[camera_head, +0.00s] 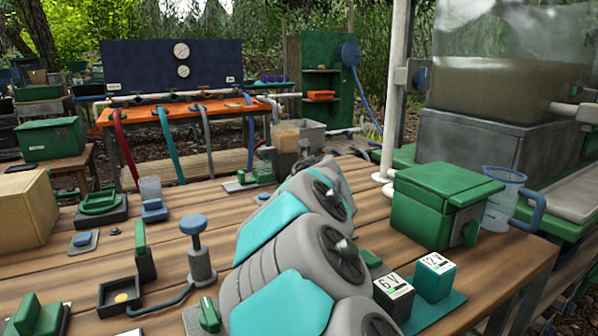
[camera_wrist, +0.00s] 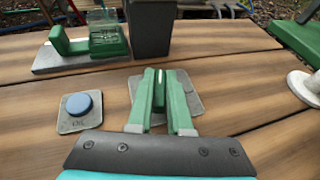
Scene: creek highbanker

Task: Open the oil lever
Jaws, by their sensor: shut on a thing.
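In the wrist view, my gripper (camera_wrist: 160,76) reaches out with two green fingers over a grey plate on the wooden bench. It is shut on a narrow green lever (camera_wrist: 158,97) that stands on this plate between the fingers. To its left is a round blue button (camera_wrist: 78,103) on its own grey plate, with a label that seems to read OIL. In the head view the blue button (camera_head: 262,197) shows just left of my arm. My arm hides the lever and the gripper there.
Beyond the lever stand a dark box (camera_wrist: 152,25) and a green device with a clear part (camera_wrist: 108,42) on a grey base. In the head view, a green box (camera_head: 435,205) and a clear jug (camera_head: 502,200) stand right of my arm. Bare planks surround the lever plate.

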